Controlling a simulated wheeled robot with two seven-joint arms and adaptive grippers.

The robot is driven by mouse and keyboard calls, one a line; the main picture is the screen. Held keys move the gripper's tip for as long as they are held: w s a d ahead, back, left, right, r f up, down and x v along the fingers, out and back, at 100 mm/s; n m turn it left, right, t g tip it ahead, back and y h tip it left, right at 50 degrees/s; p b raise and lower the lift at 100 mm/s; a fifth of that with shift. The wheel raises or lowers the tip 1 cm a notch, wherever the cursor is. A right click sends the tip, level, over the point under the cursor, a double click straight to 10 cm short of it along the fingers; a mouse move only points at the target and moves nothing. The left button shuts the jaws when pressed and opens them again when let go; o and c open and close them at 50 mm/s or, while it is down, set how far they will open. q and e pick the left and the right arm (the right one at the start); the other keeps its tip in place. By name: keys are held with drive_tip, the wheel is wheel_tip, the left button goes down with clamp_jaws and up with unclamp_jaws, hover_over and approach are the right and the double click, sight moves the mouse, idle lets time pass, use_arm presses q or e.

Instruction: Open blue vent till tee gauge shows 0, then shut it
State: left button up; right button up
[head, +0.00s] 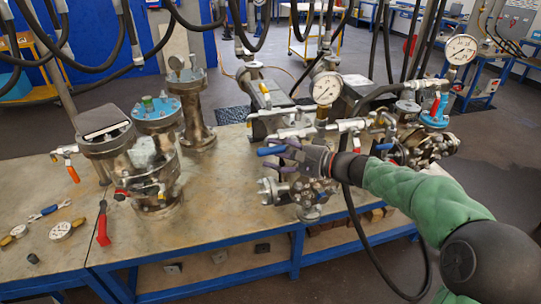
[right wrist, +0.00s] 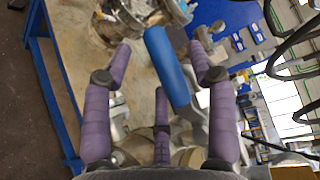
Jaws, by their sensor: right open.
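The blue vent handle (head: 271,151) shows just left of my right gripper (head: 285,152) on the valve cluster at the middle of the bench. In the right wrist view the blue handle (right wrist: 168,68) lies lengthwise between the spread purple fingers of my right gripper (right wrist: 159,48). The fingers are open, with visible gaps at both sides of the handle. A white round gauge (head: 326,89) stands upright on the pipework above the vent; its reading is too small to tell. My left gripper is not in view.
Another gauge (head: 460,49) stands at the right. Red-handled valves and flanged vessels (head: 154,185) crowd the bench (head: 235,215). A loose gauge (head: 60,231), a wrench and a red-handled tool (head: 103,224) lie at left. Black hoses hang above. The bench's front middle is clear.

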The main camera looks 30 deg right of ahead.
drive_tip(key=shift+x, duration=1.05)
clamp_jaws()
